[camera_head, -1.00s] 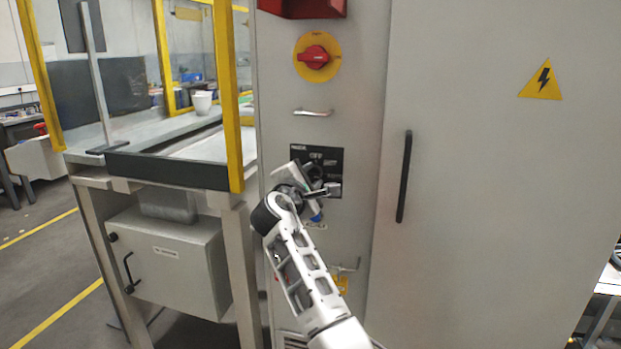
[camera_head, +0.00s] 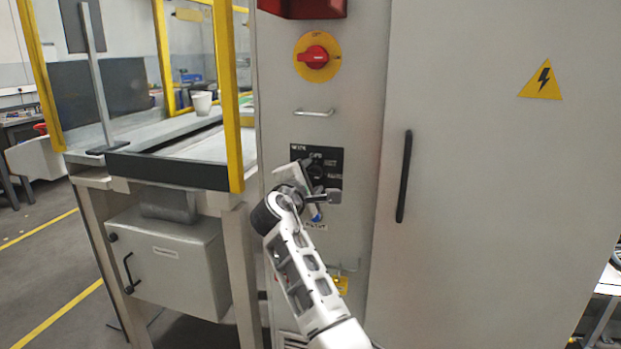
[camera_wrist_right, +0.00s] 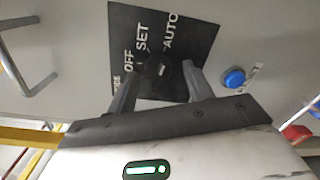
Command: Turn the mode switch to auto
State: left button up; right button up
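The mode switch is a black knob (camera_wrist_right: 157,69) on a black plate (camera_wrist_right: 188,52) marked OFF, SET and AUTO in the wrist view. In the head view the plate (camera_head: 332,159) is on the narrow cabinet front, with the dark knob (camera_head: 316,171) partly behind my gripper. I cannot tell which label the knob points to. My right gripper (camera_wrist_right: 160,76) is open, its two grey fingers spread on either side of the knob in the wrist view. No grip on the knob shows. In the head view the right gripper (camera_head: 318,194) is just below the knob. My left gripper is out of view.
A blue button (camera_wrist_right: 234,78) is beside the plate. A metal handle (camera_head: 314,113) and a red rotary switch (camera_head: 316,57) on a yellow disc are above it. A black door handle (camera_head: 404,177) is to the right. A yellow-framed bench (camera_head: 170,170) stands left.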

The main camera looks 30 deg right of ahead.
jog(key=v, duration=1.6)
jog(key=shift+b, duration=0.35)
